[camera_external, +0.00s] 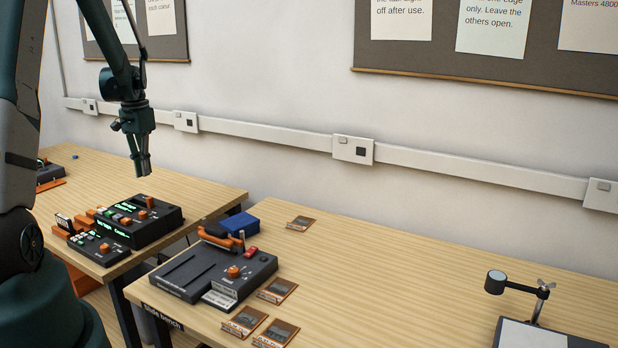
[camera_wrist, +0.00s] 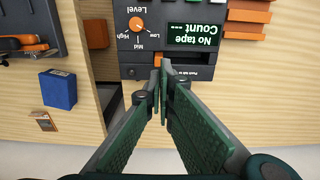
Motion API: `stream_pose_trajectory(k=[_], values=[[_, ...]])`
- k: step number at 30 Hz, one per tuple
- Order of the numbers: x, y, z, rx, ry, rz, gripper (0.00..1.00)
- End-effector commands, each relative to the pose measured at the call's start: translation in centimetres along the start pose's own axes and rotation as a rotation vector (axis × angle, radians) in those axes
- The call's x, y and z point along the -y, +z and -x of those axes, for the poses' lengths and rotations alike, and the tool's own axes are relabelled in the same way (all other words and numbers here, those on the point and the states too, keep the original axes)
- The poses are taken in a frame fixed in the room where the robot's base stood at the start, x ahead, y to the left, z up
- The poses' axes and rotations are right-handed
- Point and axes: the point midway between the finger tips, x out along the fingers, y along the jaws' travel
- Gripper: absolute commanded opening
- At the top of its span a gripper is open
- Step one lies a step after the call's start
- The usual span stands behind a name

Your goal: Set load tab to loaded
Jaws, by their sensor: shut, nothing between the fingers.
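My gripper (camera_external: 144,172) is shut and empty, pointing down above the dark device (camera_external: 165,222) on the left bench. In the wrist view my gripper (camera_wrist: 160,66) reaches toward the same kind of dark device (camera_wrist: 135,72), which appears upside down. Its display (camera_wrist: 195,36) reads "No tape Count". An orange strip (camera_wrist: 181,56), which may be the load tab, shows beside a dark slot, partly hidden by my fingers. A small label there starts with "Push tab to"; the rest is unreadable. I cannot tell whether my fingertips touch the device.
An orange level knob (camera_wrist: 137,25) sits on the device. A smaller dark control box (camera_external: 100,250) stands in front of it. On the right bench are a dark machine (camera_external: 185,280), a blue box (camera_external: 240,222), several small cards and a lamp-like stand (camera_external: 515,285).

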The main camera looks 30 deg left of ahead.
Motion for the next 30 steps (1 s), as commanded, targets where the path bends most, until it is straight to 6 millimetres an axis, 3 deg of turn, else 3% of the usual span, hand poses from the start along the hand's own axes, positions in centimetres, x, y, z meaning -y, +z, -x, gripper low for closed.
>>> stream_pose_trajectory(k=[6,12,30], values=[[0.0,0.0,3.1,0.0,0.0,0.0,0.0],[0.0,0.0,5.1,0.0,0.0,0.0,0.0],[0.0,0.0,5.9,0.0,0.0,0.0,0.0]])
